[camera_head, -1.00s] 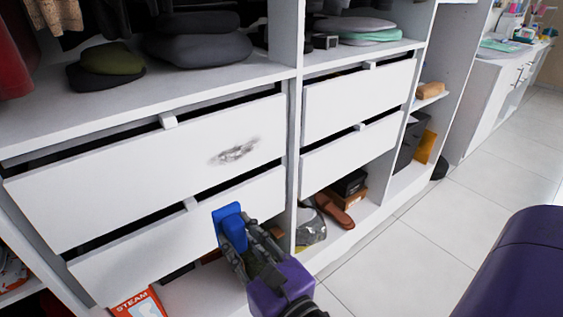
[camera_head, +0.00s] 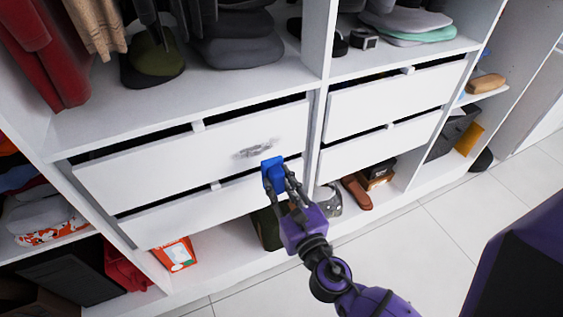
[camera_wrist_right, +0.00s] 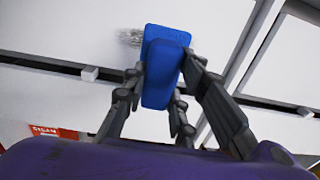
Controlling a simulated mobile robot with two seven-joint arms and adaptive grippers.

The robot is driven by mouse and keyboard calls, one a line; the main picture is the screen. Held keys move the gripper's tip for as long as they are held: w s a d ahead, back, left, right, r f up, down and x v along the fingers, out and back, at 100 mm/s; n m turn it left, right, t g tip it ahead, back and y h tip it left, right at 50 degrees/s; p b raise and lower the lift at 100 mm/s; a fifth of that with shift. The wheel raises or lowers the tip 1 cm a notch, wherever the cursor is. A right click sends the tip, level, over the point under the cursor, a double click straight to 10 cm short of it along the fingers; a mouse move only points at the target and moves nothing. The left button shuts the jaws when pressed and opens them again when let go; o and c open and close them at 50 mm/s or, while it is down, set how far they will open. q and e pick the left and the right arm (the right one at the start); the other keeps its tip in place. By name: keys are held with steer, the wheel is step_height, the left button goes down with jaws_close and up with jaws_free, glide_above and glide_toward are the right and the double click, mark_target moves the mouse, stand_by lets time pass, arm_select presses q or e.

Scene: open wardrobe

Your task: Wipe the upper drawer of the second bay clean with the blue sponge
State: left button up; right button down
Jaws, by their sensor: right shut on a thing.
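The upper drawer (camera_head: 140,175) is a white front in the wide bay left of the middle divider. A grey smudge (camera_head: 257,149) marks its right half and also shows in the right wrist view (camera_wrist_right: 130,37). My right gripper (camera_head: 283,186) is shut on the blue sponge (camera_head: 273,174), holding it in front of the drawers just below and right of the smudge. In the wrist view the sponge (camera_wrist_right: 163,65) sits between the fingers and overlaps the smudge's right edge. I cannot tell whether it touches the drawer. My left gripper is not in view.
The lower drawer (camera_head: 165,222) lies directly below. An orange box (camera_head: 176,254) and a dark green item (camera_head: 268,228) stand on the bottom shelf. Brown shoes (camera_head: 357,192) lie in the right bay. Floor tiles (camera_head: 440,235) are clear in front.

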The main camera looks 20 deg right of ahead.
mark_target(268, 165)
steer(key=shift+w+a+r+p, duration=0.15)
steer(key=shift+r+p, duration=0.3)
steer(key=shift+r, duration=0.1)
steer(key=shift+w+a+r+p, duration=0.1)
steer(key=shift+r+p, duration=0.3)
steer(key=shift+r, duration=0.1)
steer(key=shift+w, duration=0.1)
steer(key=shift+w+f, duration=0.2)
steer(key=shift+w, duration=0.3)
steer(key=w, duration=0.2)
steer(key=shift+w+a+p, duration=0.1)
steer(key=shift+w+p, duration=0.2)
steer(key=shift+w, duration=0.1)
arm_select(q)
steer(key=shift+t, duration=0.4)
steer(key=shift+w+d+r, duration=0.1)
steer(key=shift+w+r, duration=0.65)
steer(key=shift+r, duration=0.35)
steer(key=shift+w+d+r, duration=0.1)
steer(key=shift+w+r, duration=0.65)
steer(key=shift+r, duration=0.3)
arm_select(e)
steer(key=shift+w, duration=0.75)
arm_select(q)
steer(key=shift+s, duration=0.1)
arm_select(e)
steer(key=c, duration=2.1)
jaws_free()
jaws_close()
